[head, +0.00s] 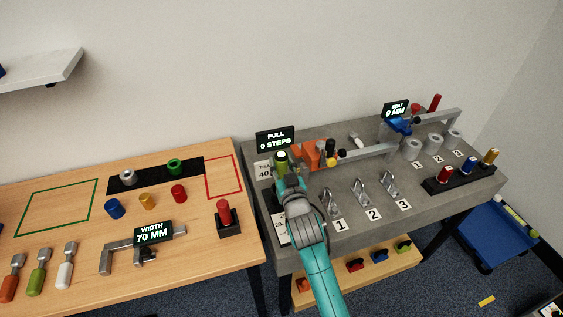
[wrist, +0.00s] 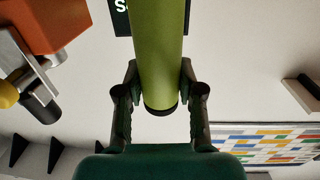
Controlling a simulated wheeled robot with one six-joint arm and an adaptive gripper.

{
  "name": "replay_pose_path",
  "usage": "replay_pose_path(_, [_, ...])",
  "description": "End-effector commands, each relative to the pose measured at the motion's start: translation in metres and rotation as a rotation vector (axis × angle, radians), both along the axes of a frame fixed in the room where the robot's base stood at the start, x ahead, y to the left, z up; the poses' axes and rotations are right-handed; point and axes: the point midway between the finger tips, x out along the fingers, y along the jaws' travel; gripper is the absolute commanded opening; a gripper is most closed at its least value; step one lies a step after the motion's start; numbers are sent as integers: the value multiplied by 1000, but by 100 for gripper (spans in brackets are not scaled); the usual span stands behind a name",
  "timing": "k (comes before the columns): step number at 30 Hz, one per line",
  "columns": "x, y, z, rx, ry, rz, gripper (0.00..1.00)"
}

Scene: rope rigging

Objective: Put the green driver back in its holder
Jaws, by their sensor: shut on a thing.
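My gripper (head: 288,182) is over the left end of the grey bench, near the PULL sign. In the wrist view, its two fingers (wrist: 158,100) are closed on the sides of a green cylindrical handle with a dark end, which I take as the green driver (wrist: 157,50). It also shows as a green top (head: 281,159) above the fingers in the head view. The rest of the driver is hidden. A black rack (head: 449,184) at the bench's right front holds red, blue and yellow-topped tools upright. I cannot tell whether it has a free slot.
An orange block with a metal rail (head: 367,154) stands right beside my gripper. Several numbered hooks (head: 362,192) and grey rings (head: 433,145) are on the bench. The wooden table (head: 70,228) at left holds coloured cylinders, a width gauge and another green-handled tool (head: 38,272).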

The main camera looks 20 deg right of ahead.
Motion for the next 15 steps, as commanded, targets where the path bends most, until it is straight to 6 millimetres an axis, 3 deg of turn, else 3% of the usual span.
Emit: replay_pose_path(15, [0,0,-12,-1,-2,0,0])
